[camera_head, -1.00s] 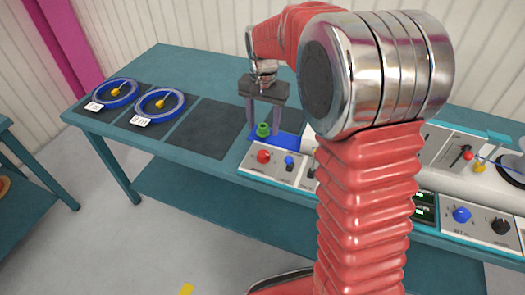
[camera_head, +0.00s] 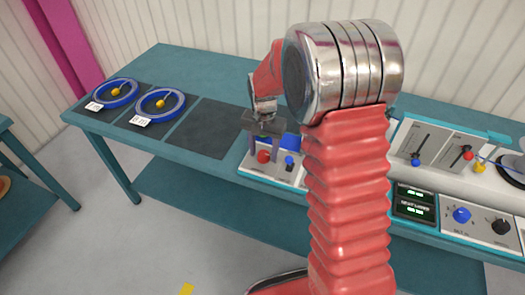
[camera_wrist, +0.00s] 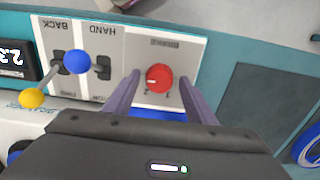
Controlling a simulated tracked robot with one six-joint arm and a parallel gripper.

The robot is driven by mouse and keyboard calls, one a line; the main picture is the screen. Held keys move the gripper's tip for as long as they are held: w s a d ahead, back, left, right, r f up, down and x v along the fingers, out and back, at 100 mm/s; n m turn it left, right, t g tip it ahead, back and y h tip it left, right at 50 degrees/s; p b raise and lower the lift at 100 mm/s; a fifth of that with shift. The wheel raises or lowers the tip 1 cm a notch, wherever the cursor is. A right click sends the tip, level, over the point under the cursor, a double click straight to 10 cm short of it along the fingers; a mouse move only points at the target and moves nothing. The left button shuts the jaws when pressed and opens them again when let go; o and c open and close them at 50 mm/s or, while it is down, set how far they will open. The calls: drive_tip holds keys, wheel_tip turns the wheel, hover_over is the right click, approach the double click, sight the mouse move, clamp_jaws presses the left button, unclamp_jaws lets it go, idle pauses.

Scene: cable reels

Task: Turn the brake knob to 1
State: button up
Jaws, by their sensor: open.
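The red knob (camera_wrist: 159,78) sits on a pale panel with an upside-down, blurred label, which I take for the brake panel. A white mark on the knob points left in the wrist view; small digits beside it are hard to read. The red knob also shows in the head view (camera_head: 264,156). My gripper (camera_head: 264,150) is open over this panel. In the wrist view its two fingers (camera_wrist: 160,88) stand on either side of the knob, with gaps visible; I cannot tell their height above the panel.
Left of the knob in the wrist view are a blue-balled lever (camera_wrist: 77,61) and a yellow ball (camera_wrist: 32,98). In the head view, blue reels (camera_head: 160,104) lie on dark mats at left. An empty dark mat (camera_head: 206,128) lies between them and the panel.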

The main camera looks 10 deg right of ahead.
drive_tip(key=shift+c, duration=0.4)
drive_tip(key=c, duration=0.9)
drive_tip(key=shift+a, duration=0.2)
drive_tip(key=shift+c, duration=0.3)
drive_tip(key=shift+d, duration=0.1)
